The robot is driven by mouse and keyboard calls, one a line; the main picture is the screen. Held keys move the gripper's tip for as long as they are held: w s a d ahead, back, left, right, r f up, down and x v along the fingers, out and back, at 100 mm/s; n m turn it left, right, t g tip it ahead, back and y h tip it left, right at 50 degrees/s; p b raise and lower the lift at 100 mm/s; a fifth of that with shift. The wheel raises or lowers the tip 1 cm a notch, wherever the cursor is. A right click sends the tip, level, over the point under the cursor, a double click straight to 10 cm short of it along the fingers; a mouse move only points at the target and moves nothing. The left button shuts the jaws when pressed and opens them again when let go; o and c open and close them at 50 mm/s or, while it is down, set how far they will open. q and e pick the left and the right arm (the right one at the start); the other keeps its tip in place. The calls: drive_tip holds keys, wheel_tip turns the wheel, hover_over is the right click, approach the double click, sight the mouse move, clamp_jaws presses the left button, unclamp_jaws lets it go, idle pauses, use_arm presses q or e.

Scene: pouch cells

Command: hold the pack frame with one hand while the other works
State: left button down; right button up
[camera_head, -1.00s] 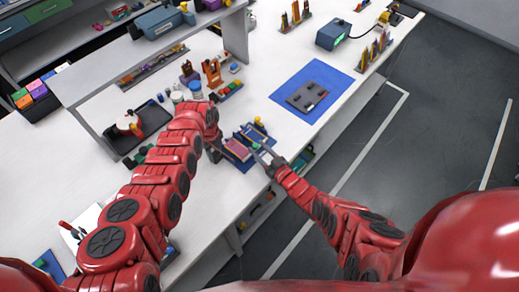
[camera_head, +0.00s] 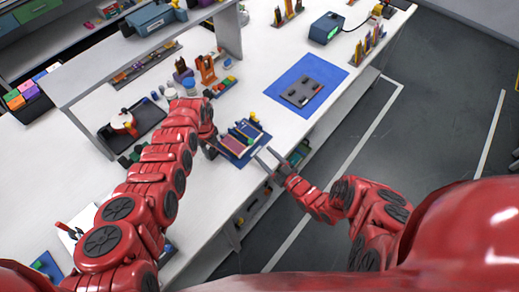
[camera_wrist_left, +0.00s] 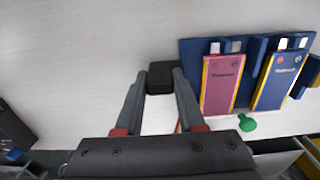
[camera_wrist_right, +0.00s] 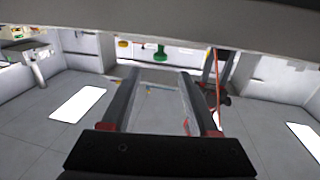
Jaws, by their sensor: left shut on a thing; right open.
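The blue pack frame (camera_head: 233,150) lies on the white bench with a pink pouch cell (camera_wrist_left: 222,85) and a dark blue pouch cell (camera_wrist_left: 277,82) side by side in it. My left gripper (camera_head: 210,150) is at the frame's left side. In the left wrist view it is shut on a black block (camera_wrist_left: 160,77) beside the frame's edge. My right gripper (camera_head: 264,154) is open and empty at the frame's near right side, by the bench edge. A green knob (camera_wrist_left: 247,122) sits by the frame's near edge; it also shows in the right wrist view (camera_wrist_right: 160,52).
A blue mat (camera_head: 285,75) with a grey plate (camera_head: 301,92) lies farther right on the bench. A black tray (camera_head: 148,112), small jars and an orange stand (camera_head: 207,68) are behind my left arm. A shelf rises at the back. Open floor lies to the right.

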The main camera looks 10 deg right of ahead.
drive_tip(key=v, duration=0.5)
drive_tip(key=shift+s, duration=0.15)
use_arm(q)
drive_tip(key=shift+c, duration=2.2)
unclamp_jaws()
drive_tip(key=shift+r, duration=0.1)
